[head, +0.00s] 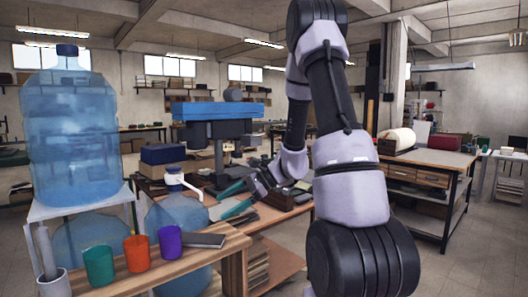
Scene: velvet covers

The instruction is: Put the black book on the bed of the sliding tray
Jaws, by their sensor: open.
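A flat dark grey-black slab (203,240), which looks like the black book, lies on the wooden bench at lower left, to the right of the purple cup. My gripper (224,204) points left with its two teal fingers apart and nothing visible between them. In the picture it appears above and to the right of the slab, apart from it, in front of the workbench. I cannot make out the sliding tray for certain; dark items on the workbench (285,214) are partly hidden by my arm.
Green (98,265), orange (137,253) and purple (168,242) cups stand in a row left of the slab. A large blue water bottle (70,135) stands behind them. Another bottle with a white pump (180,182) is close to my gripper. A blue-topped machine (213,130) stands behind.

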